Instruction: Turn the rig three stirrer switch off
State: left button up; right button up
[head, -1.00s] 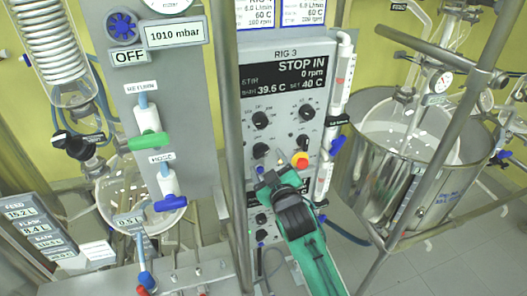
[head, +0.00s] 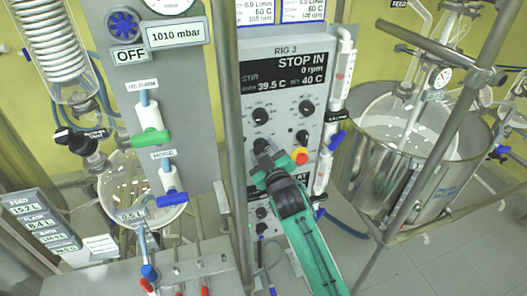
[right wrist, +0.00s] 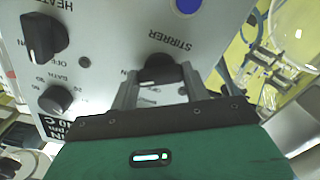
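The rig three control box (head: 322,110) reads RIG 3, STOP IN, STIR 0 rpm in the head view. The stirrer switch (right wrist: 162,70) is a black knob under an upside-down STIRRER label in the right wrist view; in the head view the knob (head: 261,146) is partly covered by my gripper. My right gripper (head: 268,160) is at this knob, and its fingers stand apart on either side of it in the right wrist view (right wrist: 160,92). I see no clear grip on the knob. My left gripper is not in view.
The heater switch (right wrist: 42,36) and a bath dial (right wrist: 56,99) are beside the stirrer switch. A metal post (head: 235,120) stands left of the box; a steel bath vessel (head: 385,185) stands right.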

jog(key=shift+n, duration=0.4)
jog(key=n+p, duration=0.1)
jog(key=n, duration=0.4)
jog(key=shift+n, duration=0.3)
jog(key=n+p, duration=0.2)
jog(key=n, duration=0.3)
jog(key=shift+n, duration=0.4)
jog(key=o, duration=1)
jog(key=shift+s+d+f+b, duration=0.2)
jog(key=shift+s+b, duration=0.15)
jog(key=shift+s, duration=0.25)
jog(key=b+v, duration=0.4)
jog(key=v, duration=0.8)
jog(key=shift+s+r, duration=0.2)
jog(key=shift+s, duration=0.1)
